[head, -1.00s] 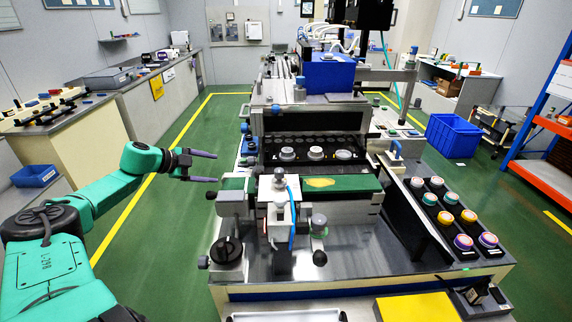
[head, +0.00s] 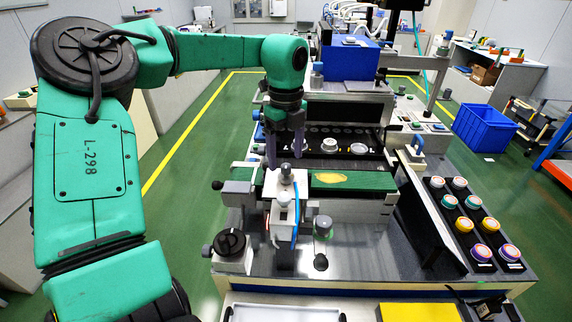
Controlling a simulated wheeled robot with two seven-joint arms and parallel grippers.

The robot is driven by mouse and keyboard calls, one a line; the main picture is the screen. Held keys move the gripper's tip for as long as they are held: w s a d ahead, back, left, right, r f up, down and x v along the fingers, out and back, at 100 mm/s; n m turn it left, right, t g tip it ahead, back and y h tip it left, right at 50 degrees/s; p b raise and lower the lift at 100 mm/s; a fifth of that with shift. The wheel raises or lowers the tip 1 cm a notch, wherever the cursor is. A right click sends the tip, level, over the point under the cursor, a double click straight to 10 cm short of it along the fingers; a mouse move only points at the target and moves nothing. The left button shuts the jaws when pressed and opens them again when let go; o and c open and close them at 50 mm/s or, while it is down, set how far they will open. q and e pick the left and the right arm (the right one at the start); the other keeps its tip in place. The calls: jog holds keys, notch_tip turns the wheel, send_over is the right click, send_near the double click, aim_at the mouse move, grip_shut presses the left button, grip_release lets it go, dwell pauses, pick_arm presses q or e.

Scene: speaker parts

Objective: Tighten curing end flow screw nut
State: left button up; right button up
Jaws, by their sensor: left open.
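My left gripper (head: 285,158) is open and points down, its two dark fingers apart. It is over the left part of the green conveyor belt (head: 352,182), just behind a white fixture (head: 285,212). A grey round knob (head: 286,174) tops this fixture and shows just below the fingertips; I cannot tell whether they touch it. A black round knob (head: 230,241) sits on a white block at the front left of the machine. I cannot tell which part is the flow screw nut. My right gripper is not in view.
A black tray (head: 469,222) with several coloured round parts lies at the right. Several round parts stand in the dark recess (head: 318,138) behind the belt. A blue crate (head: 484,125) is on the floor. A yellow pad (head: 417,312) lies at the front.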

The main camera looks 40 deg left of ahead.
aim_at(286, 165)
pick_arm(q)
notch_tip(286, 165, down, 4)
jog(key=shift+f+p, duration=0.1)
jog(key=shift+p, duration=0.3)
jog(key=shift+f, duration=0.2)
grip_shut()
jog(key=shift+m, duration=0.3)
